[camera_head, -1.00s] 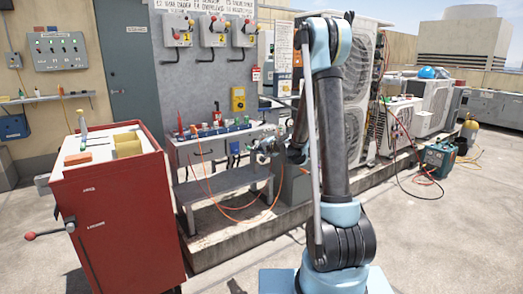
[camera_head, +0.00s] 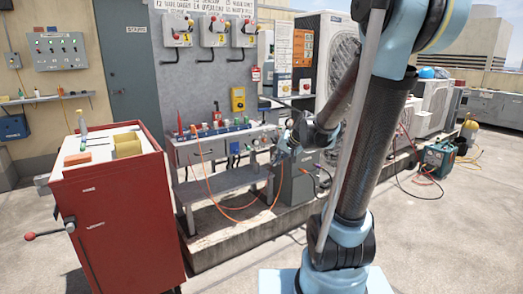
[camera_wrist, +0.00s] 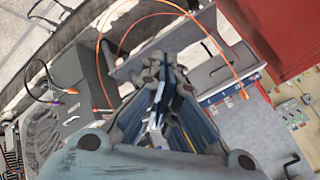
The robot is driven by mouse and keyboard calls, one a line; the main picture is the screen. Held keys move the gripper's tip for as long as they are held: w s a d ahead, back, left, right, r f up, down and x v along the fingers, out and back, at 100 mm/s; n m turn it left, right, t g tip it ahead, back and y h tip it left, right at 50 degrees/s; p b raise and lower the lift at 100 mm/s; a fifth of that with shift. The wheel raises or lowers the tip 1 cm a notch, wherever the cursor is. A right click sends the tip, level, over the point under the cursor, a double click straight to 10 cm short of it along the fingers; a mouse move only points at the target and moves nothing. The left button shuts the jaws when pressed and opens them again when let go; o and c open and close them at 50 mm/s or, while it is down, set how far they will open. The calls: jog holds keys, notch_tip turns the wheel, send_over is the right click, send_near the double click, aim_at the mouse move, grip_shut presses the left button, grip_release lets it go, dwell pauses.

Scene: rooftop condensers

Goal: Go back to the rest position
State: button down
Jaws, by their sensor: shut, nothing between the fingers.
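My gripper (camera_head: 280,157) is in front of the grey bench, near its right end, in the head view. It is small there and partly merges with the bench behind it. In the wrist view my gripper (camera_wrist: 157,85) points away from the camera, with its fingers together and nothing between them. My arm rises from the lower right of the head view, and its upper part runs out of the top of the picture.
A red cabinet (camera_head: 125,220) stands at left. The grey bench (camera_head: 215,180) holds several small coloured items, with orange cables hanging in front. A wall panel with switches (camera_head: 210,65) is behind. Condenser units (camera_head: 432,105) stand at right. The floor at right front (camera_head: 460,240) is clear.

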jog(key=s+d+f+n+g+h, duration=0.1)
jog(key=s+d, duration=0.3)
jog(key=s, duration=0.5)
jog(key=s+d+f+g+h, duration=0.2)
jog(key=s+d+f, duration=0.2)
jog(key=s, duration=0.5)
jog(key=s+d+f+n+g+h, duration=0.1)
jog(key=s+d, duration=0.4)
jog(key=s, duration=0.5)
jog(key=shift+f+n+h, duration=0.3)
jog(key=shift+f+h, duration=0.3)
jog(key=shift+f, duration=0.15)
jog(key=shift+w+f+g, duration=0.2)
jog(key=shift+w+g, duration=0.1)
jog(key=shift+w, duration=0.15)
jog(key=c, duration=2.3)
grip_release()
